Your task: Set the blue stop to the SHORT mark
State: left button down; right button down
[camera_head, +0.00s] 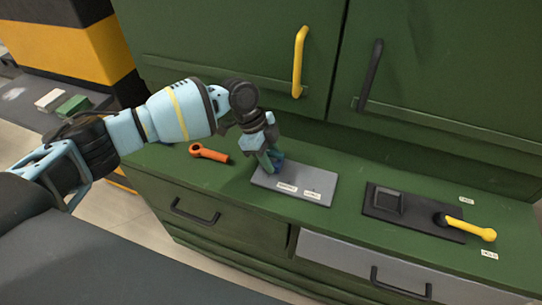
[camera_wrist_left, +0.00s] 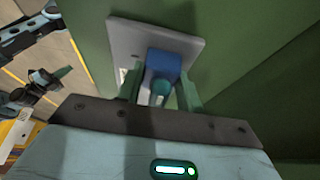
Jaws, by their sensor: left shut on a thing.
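The blue stop (camera_wrist_left: 165,62) stands on a grey plate (camera_head: 325,184) on the green counter. In the head view the blue stop (camera_head: 278,157) is mostly hidden by my left gripper (camera_head: 270,160). My left gripper, also in the left wrist view (camera_wrist_left: 160,92), is shut on the stop, with one green finger at each side. Two small white labels, (camera_head: 287,187) and (camera_head: 312,195), lie along the plate's front edge; their print is too small to read. The stop is at the plate's left, back part. My right gripper is not seen.
An orange-handled tool (camera_head: 208,153) lies left of the plate. A dark plate (camera_head: 413,212) with a yellow lever (camera_head: 470,228) is to the right. Green cabinet doors with a yellow handle (camera_head: 299,62) and a black handle (camera_head: 370,75) rise behind.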

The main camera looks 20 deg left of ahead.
aim_at(296, 174)
pick_arm(q)
jog(key=d, duration=0.5)
jog(key=shift+s+d, duration=0.1)
jog(key=shift+d, duration=0.2)
jog(key=c, duration=0.9)
grip_release()
jog(key=shift+a+r, duration=0.1)
jog(key=v, duration=0.7)
jog(key=shift+a+r, duration=0.1)
jog(key=shift+r, duration=0.25)
